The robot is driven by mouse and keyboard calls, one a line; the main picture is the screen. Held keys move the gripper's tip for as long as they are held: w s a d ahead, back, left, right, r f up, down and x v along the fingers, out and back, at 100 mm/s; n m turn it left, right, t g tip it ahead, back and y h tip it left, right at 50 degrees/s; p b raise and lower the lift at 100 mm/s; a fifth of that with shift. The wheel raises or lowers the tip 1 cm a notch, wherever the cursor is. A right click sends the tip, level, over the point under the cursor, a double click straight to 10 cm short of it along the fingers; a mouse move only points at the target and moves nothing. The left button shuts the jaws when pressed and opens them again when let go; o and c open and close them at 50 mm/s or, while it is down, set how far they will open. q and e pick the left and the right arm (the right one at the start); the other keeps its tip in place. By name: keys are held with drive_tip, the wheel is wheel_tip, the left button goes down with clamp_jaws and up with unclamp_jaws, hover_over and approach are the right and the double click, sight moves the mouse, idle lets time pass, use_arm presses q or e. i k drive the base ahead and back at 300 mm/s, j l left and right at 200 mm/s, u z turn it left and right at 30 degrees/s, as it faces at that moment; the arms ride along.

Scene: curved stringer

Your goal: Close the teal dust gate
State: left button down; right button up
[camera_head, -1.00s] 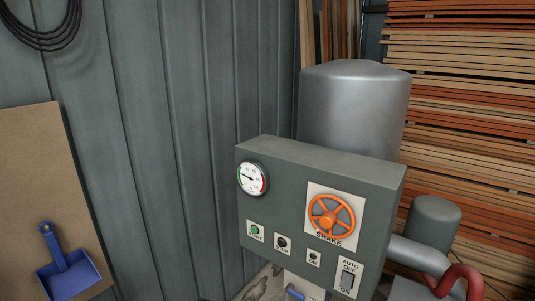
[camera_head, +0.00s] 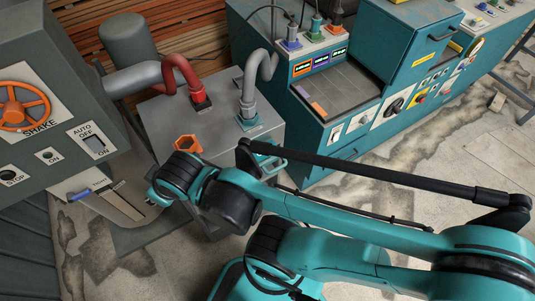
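A grey box (camera_head: 215,128) carries a red hose and a grey hose (camera_head: 247,98). The grey hose stands in a teal collar (camera_head: 248,122), the likely teal dust gate; its slide position is too small to tell. An orange fitting (camera_head: 187,143) sits on the same box. Teal and black arm links of mine come in from the right and cover the floor and part of the box's front. I can make out no fingertips of either gripper, and none is seen touching the collar.
The grey SHAKE panel (camera_head: 55,130) with its orange wheel (camera_head: 23,110) stands at left. A blue-handled slide (camera_head: 80,193) is below it. A large teal machine (camera_head: 340,80) stands at back right. Stained floor (camera_head: 440,150) shows at right.

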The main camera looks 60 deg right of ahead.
sight(263, 160)
drive_tip(key=z, duration=2.35)
drive_tip(key=j+u, duration=0.25)
drive_tip(key=k+j+u, duration=0.2)
drive_tip(key=j, duration=0.25)
drive_tip(key=i+l, duration=0.05)
drive_tip(key=i, duration=0.05)
